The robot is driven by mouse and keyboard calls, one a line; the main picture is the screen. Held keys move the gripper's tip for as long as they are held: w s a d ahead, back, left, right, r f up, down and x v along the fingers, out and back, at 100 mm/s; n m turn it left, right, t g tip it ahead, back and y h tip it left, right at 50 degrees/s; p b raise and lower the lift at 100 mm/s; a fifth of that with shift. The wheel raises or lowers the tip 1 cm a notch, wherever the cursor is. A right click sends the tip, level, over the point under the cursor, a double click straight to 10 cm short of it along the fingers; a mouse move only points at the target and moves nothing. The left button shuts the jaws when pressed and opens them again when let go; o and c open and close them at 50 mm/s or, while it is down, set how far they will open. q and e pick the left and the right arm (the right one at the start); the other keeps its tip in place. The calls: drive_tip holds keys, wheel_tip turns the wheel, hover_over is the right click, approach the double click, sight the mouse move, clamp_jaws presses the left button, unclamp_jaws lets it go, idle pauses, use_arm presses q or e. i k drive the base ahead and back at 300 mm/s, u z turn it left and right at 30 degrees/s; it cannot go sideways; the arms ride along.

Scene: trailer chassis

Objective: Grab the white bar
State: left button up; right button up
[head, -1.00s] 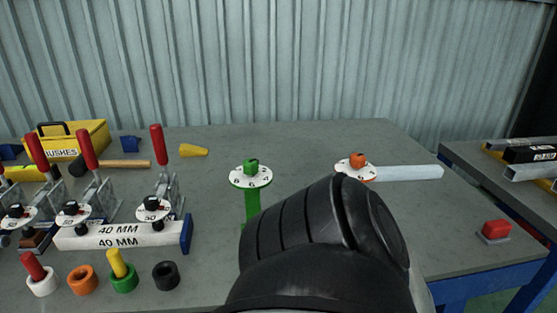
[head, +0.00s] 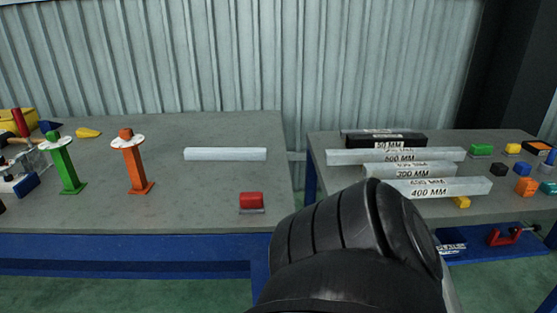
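A plain white bar (head: 225,154) lies flat on the grey table (head: 225,200), right of the orange stand. On the second table at the right, several pale grey-white bars lie in a group, among them one marked 300 MM (head: 408,171) and one marked 400 MM (head: 424,188). A black block marked 50 MM (head: 385,141) lies behind them. A dark rounded part of my own arm fills the lower middle of the head view. Neither gripper's fingers show, and nothing touches the plain white bar.
An orange stand (head: 135,165) and a green stand (head: 66,168) stand upright on the left table. A red block (head: 251,202) sits near its front right corner. A gap separates the two tables. Small coloured blocks lie at the far right.

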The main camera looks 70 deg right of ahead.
sight(190, 154)
drive_tip(key=k, duration=0.35)
drive_tip(key=z, duration=1)
